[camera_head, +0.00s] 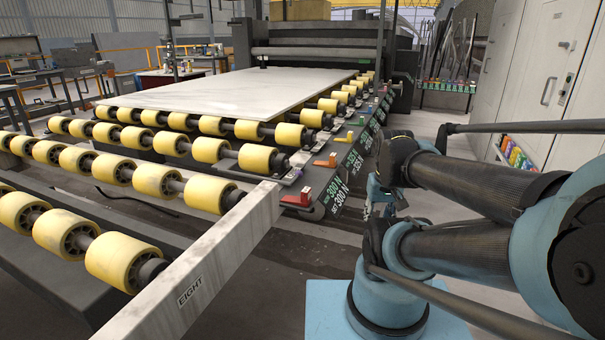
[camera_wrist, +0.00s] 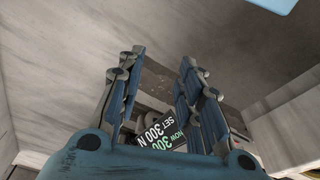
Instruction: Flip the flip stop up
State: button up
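Several small coloured flip stops sit along the right rail of the roller conveyor in the head view. The nearest is a red one (camera_head: 298,198), with an orange one (camera_head: 326,161) and a yellow one (camera_head: 345,137) farther back. I cannot tell which one the task means. My gripper (camera_wrist: 160,64) is open in the wrist view, with its blue fingers apart and nothing between the tips. In the head view it is mostly hidden by my arm, right of the rail. No flip stop shows clearly in the wrist view.
A label reading 300 N (camera_wrist: 160,131) shows between the finger bases. Yellow rollers (camera_head: 155,180) carry a pale stone slab (camera_head: 230,90). A beam marked EIGHT (camera_head: 190,275) crosses the foreground. White cabinets (camera_head: 550,70) stand at the right. Open floor lies between rail and cabinets.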

jog(key=shift+o, duration=1.6)
jog(key=shift+s+r, duration=0.15)
jog(key=shift+r, duration=0.65)
jog(key=w+a+r+y, duration=0.1)
jog(key=w+a+r, duration=0.3)
jog(key=w, duration=0.6)
jog(key=w+a+r+m+g, duration=0.1)
jog(key=w+a+r, duration=0.35)
jog(key=w, duration=0.45)
jog(key=w+a+r+y, duration=0.1)
jog(key=w+a+r, duration=0.3)
jog(key=w, duration=0.6)
jog(key=w+a+f+m, duration=0.1)
jog(key=w+a+f, duration=0.2)
jog(key=w+a, duration=0.65)
jog(key=shift+g, duration=0.4)
jog(key=f, duration=0.5)
jog(key=w+a+f, duration=0.1)
jog(key=f, duration=0.4)
jog(key=w+f, duration=0.1)
jog(key=f, duration=0.5)
jog(key=shift+a, duration=0.4)
grip_shut()
